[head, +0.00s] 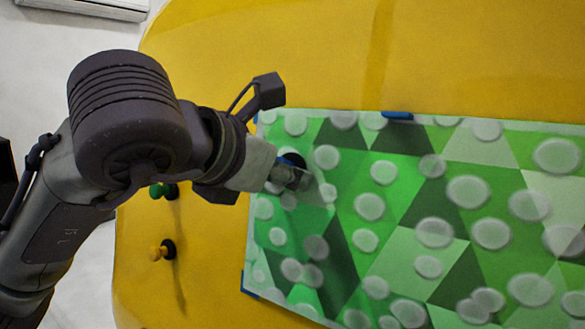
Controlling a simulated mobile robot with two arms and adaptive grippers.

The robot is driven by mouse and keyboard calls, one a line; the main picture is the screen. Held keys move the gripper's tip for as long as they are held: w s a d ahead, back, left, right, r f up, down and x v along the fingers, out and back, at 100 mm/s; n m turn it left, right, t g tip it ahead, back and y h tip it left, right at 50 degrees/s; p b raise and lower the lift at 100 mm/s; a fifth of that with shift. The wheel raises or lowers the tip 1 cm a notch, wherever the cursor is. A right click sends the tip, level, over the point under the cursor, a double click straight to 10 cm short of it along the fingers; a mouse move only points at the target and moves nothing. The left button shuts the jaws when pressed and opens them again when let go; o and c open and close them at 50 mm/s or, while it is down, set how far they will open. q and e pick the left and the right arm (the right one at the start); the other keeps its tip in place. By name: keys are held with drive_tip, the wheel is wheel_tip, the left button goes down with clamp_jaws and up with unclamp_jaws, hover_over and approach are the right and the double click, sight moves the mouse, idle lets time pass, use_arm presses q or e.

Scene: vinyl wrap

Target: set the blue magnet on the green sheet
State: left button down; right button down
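The green sheet (395,225), patterned with triangles and pale dots, lies against the yellow curved panel. My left gripper (298,178) is at the sheet's upper left part, its fingers pointing at the sheet. A dark, bluish round piece (292,158) shows just behind the fingers against the sheet; it looks like the base of the blue magnet, mostly hidden by the gripper. Whether the fingers are closed on it I cannot tell. My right gripper is not in view.
The sheet's right part is unobstructed.

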use_arm(q)
drive_tip(key=shift+b, duration=0.3)
idle(0.9)
idle(0.3)
drive_tip(key=c, duration=0.9)
unclamp_jaws()
drive_tip(key=o, duration=0.3)
drive_tip(key=shift+w+d, duration=0.15)
drive_tip(key=shift+o, duration=0.2)
